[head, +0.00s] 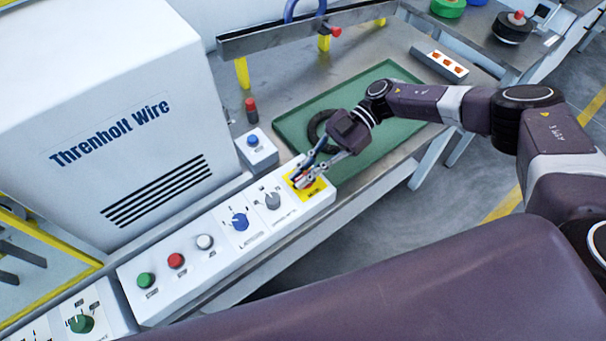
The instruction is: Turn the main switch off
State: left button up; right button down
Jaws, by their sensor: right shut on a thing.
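The main switch (317,188) is at the right end of a white control panel (215,262). It sits on a yellow plate and its red part is mostly hidden by my fingers. My right gripper (302,177) is shut on the main switch, coming from the upper right. I cannot tell from here which position the switch is turned to. My left gripper is not in view.
The panel also carries a grey knob (273,201), a blue knob (240,221), and white, red and green buttons. A small box with a blue button (253,140) stands behind. A green mat (388,75) lies under my right arm. A white machine cabinet (120,60) fills the left.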

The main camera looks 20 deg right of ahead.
jog(key=shift+a, duration=0.1)
jog(key=c, duration=2)
grip_release()
jog(key=v, duration=1.2)
